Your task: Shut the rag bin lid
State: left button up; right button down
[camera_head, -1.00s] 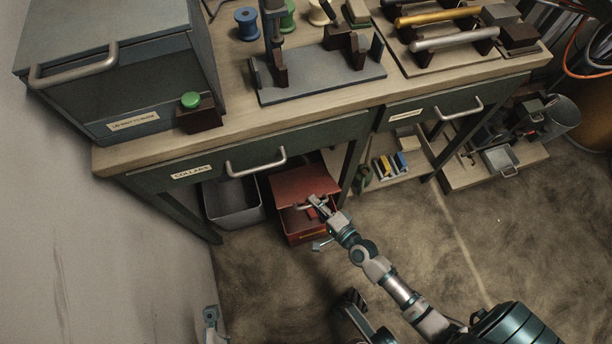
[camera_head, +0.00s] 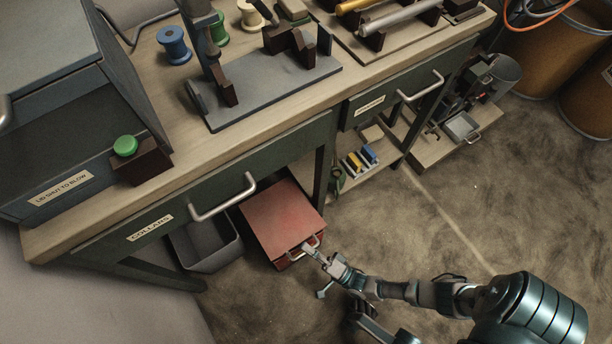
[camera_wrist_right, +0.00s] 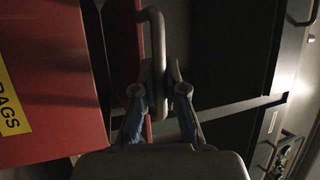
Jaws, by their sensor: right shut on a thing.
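The red rag bin (camera_head: 287,263) stands on the floor under the bench; its body with a yellow RAGS label shows at left in the right wrist view (camera_wrist_right: 50,85). Its red lid (camera_head: 280,213) lies low over the bin top. In the right wrist view a dark strip separates the lid edge (camera_wrist_right: 122,45) from the body. My right gripper (camera_head: 307,248) is at the lid's front and shut on the grey lid handle (camera_wrist_right: 153,50); its fingers also show in the right wrist view (camera_wrist_right: 160,92).
A grey open bin (camera_head: 207,245) stands left of the rag bin. The bench drawer (camera_head: 205,190) labelled COLLARS is above both. A low shelf (camera_head: 345,178) with small coloured items is to the right. Floor in front (camera_head: 260,310) is clear.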

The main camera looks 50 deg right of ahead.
jog(key=shift+s+f+t, duration=0.2)
jog(key=shift+f+t, duration=0.1)
jog(key=shift+f, duration=0.7)
jog(key=c, duration=1.5)
grip_release()
jog(key=shift+r, duration=4.9)
